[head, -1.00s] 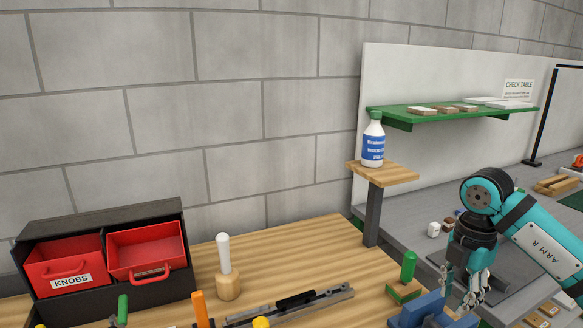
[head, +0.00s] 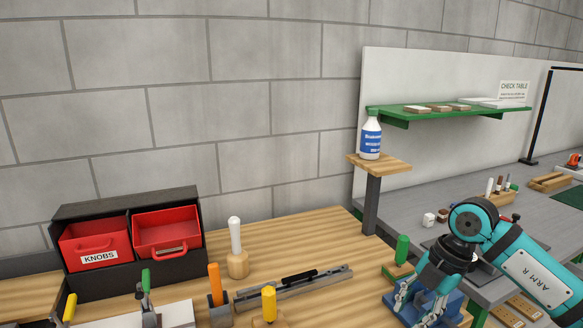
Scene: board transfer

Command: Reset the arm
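My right arm, marked ARM R, comes in from the right. Its gripper (head: 416,304) points down at the right part of the wooden bench, in front of a blue vise-like block (head: 448,304). Its two fingers are apart with nothing visible between them; the block behind makes contact hard to judge. My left arm and gripper are not in view.
A black rack with red bins (head: 166,232), one labelled KNOBS, stands at the bench's left. A white-handled tool (head: 236,247), a metal rail (head: 295,287) and several coloured handles stand nearby. A bottle (head: 370,138) sits on a raised wooden shelf (head: 385,163).

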